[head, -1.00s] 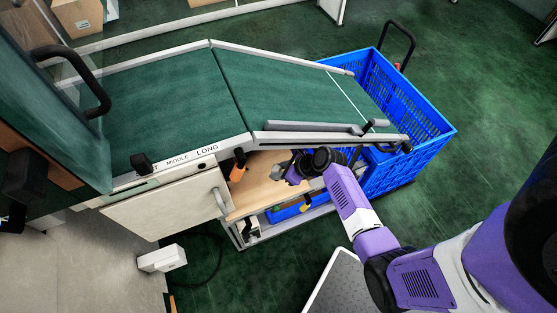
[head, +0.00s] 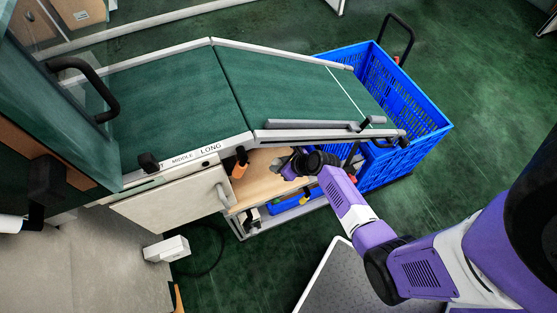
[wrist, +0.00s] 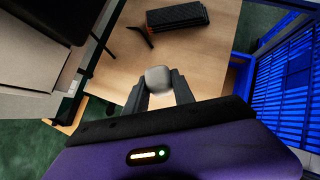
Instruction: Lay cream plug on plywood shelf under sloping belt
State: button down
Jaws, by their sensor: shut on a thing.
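The cream plug (wrist: 158,78) is a small rounded off-white piece in the wrist view. My gripper (wrist: 160,90) is shut on it, its two dark fingers on either side. The plug is above the plywood shelf (wrist: 205,55); I cannot tell how high. In the head view the shelf (head: 258,183) lies under the sloping green belt (head: 290,88), and my gripper (head: 284,168) reaches in below the belt's near side rail. The plug is hidden in the head view.
A blue crate (head: 420,100) stands at the belt's right end. A pale panel (head: 170,207) borders the shelf on the left. Shelf between is clear.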

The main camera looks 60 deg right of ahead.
jog(key=shift+a+r+m+h+p, duration=0.1)
jog(key=shift+r+m+h+p, duration=0.15)
jog(key=shift+m+h+p, duration=1.1)
jog(key=shift+n+y, duration=0.35)
jog(key=shift+y, duration=0.3)
notch_tip(320, 180, down, 6)
jog(key=b, duration=0.4)
jog(key=shift+f, duration=0.25)
jog(key=shift+f+b, duration=0.45)
jog(key=shift+b, duration=0.15)
jog(key=c, duration=1)
grip_release()
jog(key=shift+o, duration=0.2)
jog(key=p+v, duration=0.2)
jog(key=v, duration=0.5)
jog(key=shift+s+r+p, duration=0.2)
jog(key=shift+r+p, duration=0.15)
jog(key=shift+p, duration=0.05)
